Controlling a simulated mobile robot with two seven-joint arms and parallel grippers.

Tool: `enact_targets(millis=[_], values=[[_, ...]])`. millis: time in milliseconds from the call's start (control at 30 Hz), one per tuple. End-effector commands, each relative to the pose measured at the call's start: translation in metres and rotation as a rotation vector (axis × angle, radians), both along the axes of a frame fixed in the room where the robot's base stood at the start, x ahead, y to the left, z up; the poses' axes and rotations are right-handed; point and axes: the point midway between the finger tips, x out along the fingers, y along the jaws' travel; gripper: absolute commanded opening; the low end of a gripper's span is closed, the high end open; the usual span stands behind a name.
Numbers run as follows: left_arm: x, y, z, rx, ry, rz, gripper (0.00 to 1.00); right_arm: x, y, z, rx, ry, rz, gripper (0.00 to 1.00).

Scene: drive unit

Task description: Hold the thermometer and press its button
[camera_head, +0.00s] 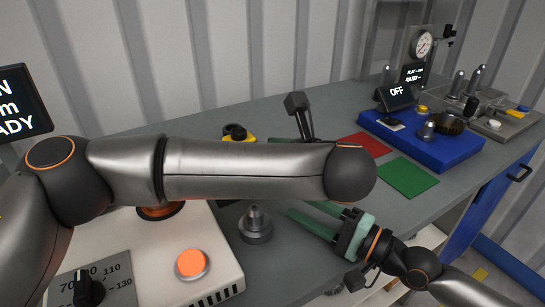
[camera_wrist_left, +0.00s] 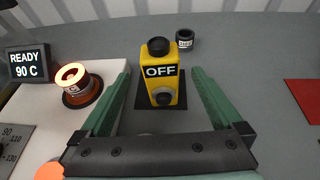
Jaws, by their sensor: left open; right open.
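The thermometer (camera_wrist_left: 161,84) is a yellow upright block with a black "OFF" display, a dark round cap on top and a round grey button (camera_wrist_left: 162,97) low on its front. It stands on a dark square pad. In the head view only the yellow top of the thermometer (camera_head: 240,136) shows above my left arm. My left gripper (camera_wrist_left: 160,78) is open, its green fingers on either side of the thermometer with gaps visible. My right gripper (camera_head: 302,209) is open and empty, low over the table, right of a grey metal post.
The grey metal post (camera_head: 255,225) stands near the right gripper's fingertips. A white heater unit with an orange button (camera_head: 192,263) and dial is at the left. A small dark labelled ring (camera_wrist_left: 184,38) sits behind the thermometer. Red and green mats (camera_head: 408,178) and a blue tray (camera_head: 440,150) lie right.

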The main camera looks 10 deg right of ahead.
Motion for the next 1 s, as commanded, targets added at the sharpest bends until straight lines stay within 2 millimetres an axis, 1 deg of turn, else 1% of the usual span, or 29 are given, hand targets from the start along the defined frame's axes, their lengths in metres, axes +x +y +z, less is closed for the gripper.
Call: enact_targets(millis=[33,200,400,567,800,833,867,1000], values=[[0.009,0.006,-0.004,0.000,0.002,0.005,1.00,0.000,0.000,0.000,-0.001,-0.001,0.000,0.50],[0.034,0.018,-0.016,-0.001,0.000,0.004,1.00,0.000,0.000,0.000,-0.001,-0.001,-0.001,0.50],[0.053,0.028,-0.025,0.001,0.001,0.001,1.00,0.000,0.000,0.000,-0.001,-0.001,-0.001,0.50],[0.060,0.031,-0.027,0.000,0.000,-0.001,1.00,0.000,0.000,0.000,-0.001,-0.001,-0.001,0.50],[0.060,0.031,-0.028,0.000,0.000,-0.001,1.00,0.000,0.000,0.000,-0.001,-0.001,-0.001,0.50],[0.060,0.031,-0.028,0.000,0.000,-0.001,0.99,0.000,0.000,0.000,-0.001,-0.001,-0.001,0.50],[0.060,0.031,-0.028,0.000,0.000,-0.001,0.95,0.000,0.000,0.000,-0.001,-0.001,-0.001,0.50],[0.060,0.031,-0.028,0.000,0.000,-0.001,0.80,0.000,0.000,0.000,-0.001,-0.001,-0.001,0.50]])
